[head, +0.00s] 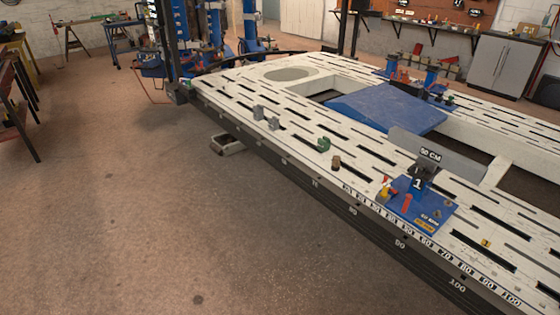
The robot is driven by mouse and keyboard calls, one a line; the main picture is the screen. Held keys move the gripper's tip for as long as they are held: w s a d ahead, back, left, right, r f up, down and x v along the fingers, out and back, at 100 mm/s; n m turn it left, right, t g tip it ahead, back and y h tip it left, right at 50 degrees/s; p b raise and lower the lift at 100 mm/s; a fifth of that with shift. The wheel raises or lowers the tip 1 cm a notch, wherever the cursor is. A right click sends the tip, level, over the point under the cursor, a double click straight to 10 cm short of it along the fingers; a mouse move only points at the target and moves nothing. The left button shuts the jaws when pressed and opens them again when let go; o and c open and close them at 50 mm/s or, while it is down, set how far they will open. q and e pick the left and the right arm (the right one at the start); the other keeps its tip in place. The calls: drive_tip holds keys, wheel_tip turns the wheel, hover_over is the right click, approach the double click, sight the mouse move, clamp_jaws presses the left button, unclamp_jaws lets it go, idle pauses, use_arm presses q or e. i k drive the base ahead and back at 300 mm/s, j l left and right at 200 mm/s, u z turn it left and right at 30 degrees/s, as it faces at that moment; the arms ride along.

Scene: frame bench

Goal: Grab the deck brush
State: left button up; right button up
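I cannot make out a deck brush in the head view. Neither of my grippers nor my arms shows in this view. The large white slotted frame bench (232,92) runs from the back middle to the lower right. Small grey blocks, a green piece (323,145) and a brown piece (336,162) stand near its front edge.
A blue ramp-like panel (385,110) lies on the bench. A small grey box-like object (227,144) sits under its near edge. Blue posts (183,42) stand behind it. A dark rack (14,98) stands at far left. The concrete floor (150,220) in front is clear.

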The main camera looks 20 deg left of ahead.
sight(335, 166)
drive_tip(key=u, duration=0.2)
drive_tip(key=i, duration=1.05)
drive_tip(key=l+z, duration=0.05)
drive_tip(key=l, duration=0.05)
